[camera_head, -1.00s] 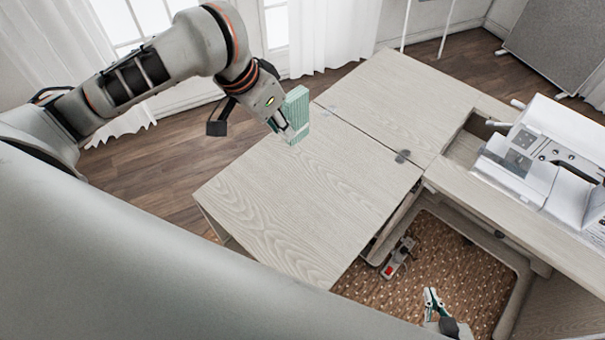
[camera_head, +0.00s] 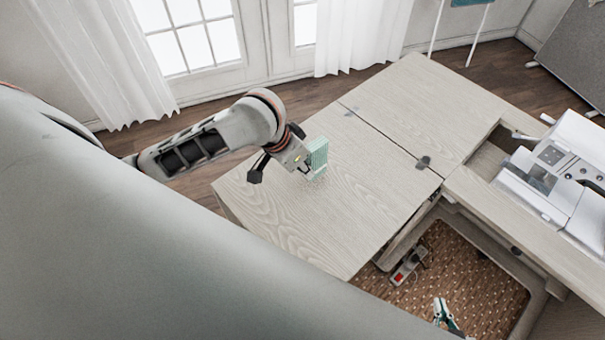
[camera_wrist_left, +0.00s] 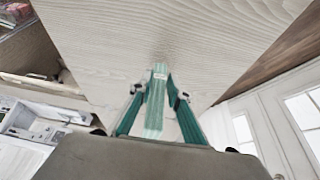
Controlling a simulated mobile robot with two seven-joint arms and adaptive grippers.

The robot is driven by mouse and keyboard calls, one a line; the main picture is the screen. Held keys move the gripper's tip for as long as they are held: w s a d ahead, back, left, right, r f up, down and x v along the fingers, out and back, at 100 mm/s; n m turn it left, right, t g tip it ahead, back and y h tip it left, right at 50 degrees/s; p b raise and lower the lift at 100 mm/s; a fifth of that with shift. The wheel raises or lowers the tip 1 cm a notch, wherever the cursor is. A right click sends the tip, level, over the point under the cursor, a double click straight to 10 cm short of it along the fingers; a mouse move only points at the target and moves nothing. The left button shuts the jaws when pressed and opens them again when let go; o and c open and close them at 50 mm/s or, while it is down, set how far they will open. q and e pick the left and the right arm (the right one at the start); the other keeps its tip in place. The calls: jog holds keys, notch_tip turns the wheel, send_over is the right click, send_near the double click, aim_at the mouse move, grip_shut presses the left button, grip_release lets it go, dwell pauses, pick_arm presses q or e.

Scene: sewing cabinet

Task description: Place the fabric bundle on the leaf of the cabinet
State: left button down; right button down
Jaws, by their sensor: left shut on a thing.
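The fabric bundle (camera_head: 319,155) is a pale green, striped, flat block held upright. My left gripper (camera_head: 308,163) is shut on it over the light wood leaf (camera_head: 290,215) of the cabinet. The left wrist view shows the bundle (camera_wrist_left: 157,100) edge-on between the green fingers of my left gripper (camera_wrist_left: 155,92), with the leaf's wood grain behind it. I cannot tell whether the bundle's lower edge touches the leaf. My right gripper (camera_head: 443,310) is open and empty, low at the bottom over the brown patterned mat.
The cabinet top (camera_head: 425,105) adjoins the leaf along a hinged seam. A white sewing machine (camera_head: 555,170) stands at the right. A power strip (camera_head: 408,267) lies below the cabinet. The leaf is otherwise bare. Curtained windows are behind.

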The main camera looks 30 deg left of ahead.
pick_arm(q)
jog(key=shift+f, duration=1.65)
jog(key=shift+f, duration=0.1)
jog(key=c, duration=1.9)
grip_release()
jog(key=shift+s+r, duration=0.1)
jog(key=shift+r, duration=0.25)
jog(key=v, duration=1.1)
jog(key=shift+r, duration=0.25)
